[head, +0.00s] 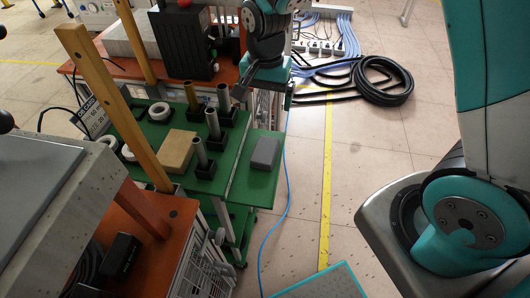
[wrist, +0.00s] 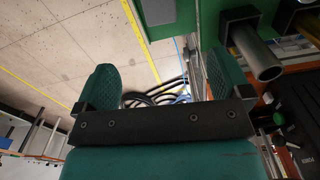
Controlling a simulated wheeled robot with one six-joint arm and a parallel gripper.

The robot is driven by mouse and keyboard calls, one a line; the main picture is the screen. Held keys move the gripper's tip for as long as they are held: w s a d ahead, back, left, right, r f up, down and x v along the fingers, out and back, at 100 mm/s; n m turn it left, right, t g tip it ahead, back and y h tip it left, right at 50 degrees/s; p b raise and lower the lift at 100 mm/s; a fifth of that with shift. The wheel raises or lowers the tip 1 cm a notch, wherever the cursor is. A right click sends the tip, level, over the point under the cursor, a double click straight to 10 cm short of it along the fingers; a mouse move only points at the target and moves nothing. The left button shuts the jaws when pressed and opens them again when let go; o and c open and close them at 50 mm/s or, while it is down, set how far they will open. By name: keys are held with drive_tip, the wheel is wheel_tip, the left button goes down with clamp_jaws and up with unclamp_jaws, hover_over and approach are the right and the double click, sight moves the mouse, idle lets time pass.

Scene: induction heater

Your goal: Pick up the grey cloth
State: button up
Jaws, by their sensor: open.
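The grey cloth (head: 265,152) looks like a flat grey rectangular block in the head view. It lies on the right-hand part of the green tabletop (head: 240,190), near its right edge. My gripper (head: 243,88) is above and behind it, near the far end of the green table, clearly apart from the cloth. In the wrist view my gripper (wrist: 160,80) has its two green fingers spread wide with nothing between them.
Metal tubes (head: 212,123) stand in black holders left of the cloth, beside a tan block (head: 175,151) and white rings (head: 159,111). A wooden post (head: 112,105) rises at the left. Black cable (head: 383,80) lies coiled on the floor. The floor right of the table is mostly clear.

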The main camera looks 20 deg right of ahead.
hover_over(267, 145)
drive_tip(key=f, duration=1)
drive_tip(key=shift+a+f, duration=0.2)
drive_tip(key=shift+f, duration=0.2)
drive_tip(key=shift+d+f+p, duration=0.15)
drive_tip(key=shift+f+p, duration=0.45)
drive_tip(key=shift+f, duration=2.15)
drive_tip(key=c, duration=1)
drive_tip(key=shift+r, duration=0.1)
wheel_tip(267, 145, up, 20)
drive_tip(key=shift+f, duration=0.1)
drive_tip(key=shift+o, duration=0.3)
